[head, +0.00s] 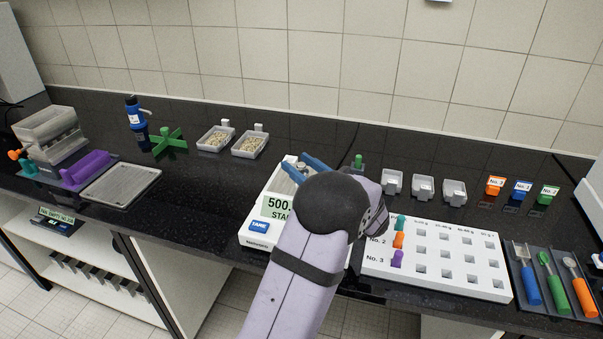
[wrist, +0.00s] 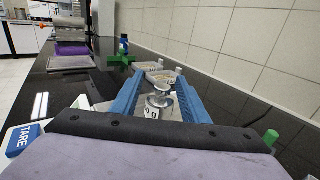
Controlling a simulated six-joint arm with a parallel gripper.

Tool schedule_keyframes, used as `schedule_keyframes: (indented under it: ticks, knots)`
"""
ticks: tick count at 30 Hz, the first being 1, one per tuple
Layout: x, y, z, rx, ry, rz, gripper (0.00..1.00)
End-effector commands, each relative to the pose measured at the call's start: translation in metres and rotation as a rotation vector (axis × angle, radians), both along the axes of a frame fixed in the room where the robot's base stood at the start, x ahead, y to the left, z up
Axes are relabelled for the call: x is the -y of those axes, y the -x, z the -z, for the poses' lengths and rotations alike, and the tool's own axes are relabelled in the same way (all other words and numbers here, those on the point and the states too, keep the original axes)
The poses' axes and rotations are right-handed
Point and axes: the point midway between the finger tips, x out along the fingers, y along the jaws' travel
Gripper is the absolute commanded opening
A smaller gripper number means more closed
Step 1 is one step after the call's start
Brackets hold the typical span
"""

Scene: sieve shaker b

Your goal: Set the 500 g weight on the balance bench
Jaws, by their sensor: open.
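The 500 g weight (wrist: 159,99) is a shiny metal piece with a knob top, seen in the wrist view between my gripper's blue fingers. It appears to stand upright on the pan of the white balance (head: 258,238); its base is partly hidden. The balance display (head: 280,206) shows "500." and the start of a second line, "STA"; my arm covers the rest. My gripper (wrist: 162,76) is open around the weight, with a gap visible on each side. In the head view my wrist hides much of the balance.
A white rack (head: 440,285) with coloured pegs stands close to the right of the balance. Two trays of grains (head: 250,145) and a green cross-shaped stand (head: 170,143) are to the left. Small white cups (head: 423,187) stand behind the rack. Black bench lies bare left of the balance.

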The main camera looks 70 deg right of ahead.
Motion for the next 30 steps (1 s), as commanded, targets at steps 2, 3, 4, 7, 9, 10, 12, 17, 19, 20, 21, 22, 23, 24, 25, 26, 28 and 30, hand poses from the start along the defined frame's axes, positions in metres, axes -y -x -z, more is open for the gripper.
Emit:
schedule_keyframes:
  ticks: [2,3,4,7,9,10,12,17,19,20,21,22,23,24,25,26,28,30]
  knots:
    - [0.008,-0.009,-0.003,0.001,-0.001,-0.004,0.41]
    - [0.012,-0.012,-0.003,0.001,-0.001,-0.004,0.41]
    - [0.015,-0.015,-0.003,0.000,-0.001,-0.003,0.41]
    - [0.021,-0.024,-0.002,0.000,0.000,-0.003,0.41]
    - [0.024,-0.028,-0.001,0.001,-0.001,-0.002,0.41]
    - [0.025,-0.029,-0.001,0.001,-0.001,-0.002,0.41]
    - [0.026,-0.030,-0.001,0.001,-0.001,-0.001,0.41]
    - [0.027,-0.030,0.000,0.000,0.000,0.000,0.41]
    - [0.026,-0.030,0.000,0.000,0.000,0.000,0.36]
    - [0.026,-0.030,0.000,0.000,0.000,0.000,0.29]
    - [0.026,-0.030,0.000,0.000,0.000,0.000,0.20]
    - [0.026,-0.030,0.000,0.000,0.000,0.000,0.13]
    - [0.026,-0.030,0.000,0.000,0.000,0.000,0.05]
    - [0.026,-0.030,0.000,0.000,0.000,0.000,0.00]
    - [0.026,-0.030,0.000,0.000,0.000,0.000,0.00]
    - [0.026,-0.030,0.000,0.000,0.000,0.000,0.00]
    - [0.027,-0.030,-0.002,0.002,0.004,0.000,0.00]
    - [0.027,-0.030,-0.002,0.002,0.004,0.000,0.00]
